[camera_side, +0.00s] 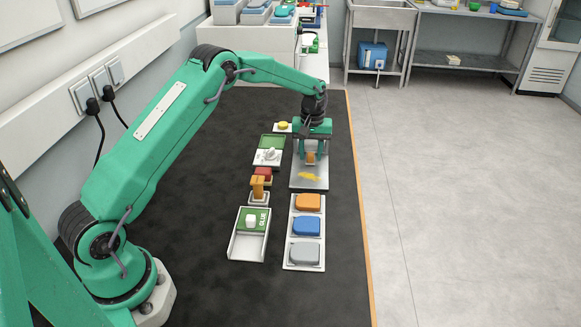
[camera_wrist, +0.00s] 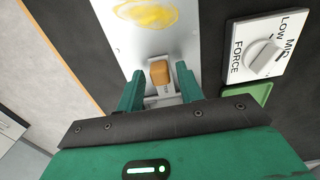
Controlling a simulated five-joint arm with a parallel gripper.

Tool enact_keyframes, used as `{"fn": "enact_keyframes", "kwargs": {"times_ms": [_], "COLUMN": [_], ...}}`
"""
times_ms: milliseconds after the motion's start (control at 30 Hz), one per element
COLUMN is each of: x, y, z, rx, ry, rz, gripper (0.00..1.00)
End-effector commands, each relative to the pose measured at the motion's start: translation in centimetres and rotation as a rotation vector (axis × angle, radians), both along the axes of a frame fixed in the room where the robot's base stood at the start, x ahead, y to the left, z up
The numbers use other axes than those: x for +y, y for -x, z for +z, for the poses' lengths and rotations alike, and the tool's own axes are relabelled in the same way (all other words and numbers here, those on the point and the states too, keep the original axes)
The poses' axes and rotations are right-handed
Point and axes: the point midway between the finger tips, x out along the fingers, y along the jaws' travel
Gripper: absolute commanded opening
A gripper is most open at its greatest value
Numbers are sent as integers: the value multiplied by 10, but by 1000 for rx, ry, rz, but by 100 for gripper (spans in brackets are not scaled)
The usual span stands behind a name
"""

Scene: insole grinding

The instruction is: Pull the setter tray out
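A flat metal tray (camera_side: 312,178) with a yellow smear lies under my gripper in the side view; I take it for the setter tray. It also shows in the wrist view (camera_wrist: 125,40). An orange-brown block-shaped handle (camera_wrist: 160,73) stands on a pale mount at the tray's near end in that view. The handle also shows in the side view (camera_side: 310,157). My gripper (camera_side: 310,148) points down over the tray's far end. In the wrist view its fingers (camera_wrist: 160,68) are apart, one on each side of the handle, with gaps visible. Finger height against the handle is unclear.
A white panel with a force knob (camera_wrist: 262,45) lies beside the tray. A rack of orange, blue and grey pads (camera_side: 291,240) lies nearer the camera. A glue tray (camera_side: 236,250) and a red-and-orange fixture (camera_side: 260,183) stand to the left. The dark mat's orange edge (camera_side: 358,190) runs along the right.

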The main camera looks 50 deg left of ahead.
Motion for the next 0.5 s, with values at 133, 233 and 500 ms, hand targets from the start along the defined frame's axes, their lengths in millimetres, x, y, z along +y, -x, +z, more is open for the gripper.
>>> {"fn": "enact_keyframes", "kwargs": {"times_ms": [133,233,500], "x": [0,0,0], "y": [0,0,0], "z": [-3,-5,-10], "rx": [0,0,0], "ry": [0,0,0], "rz": [0,0,0], "gripper": [36,36,36]}}
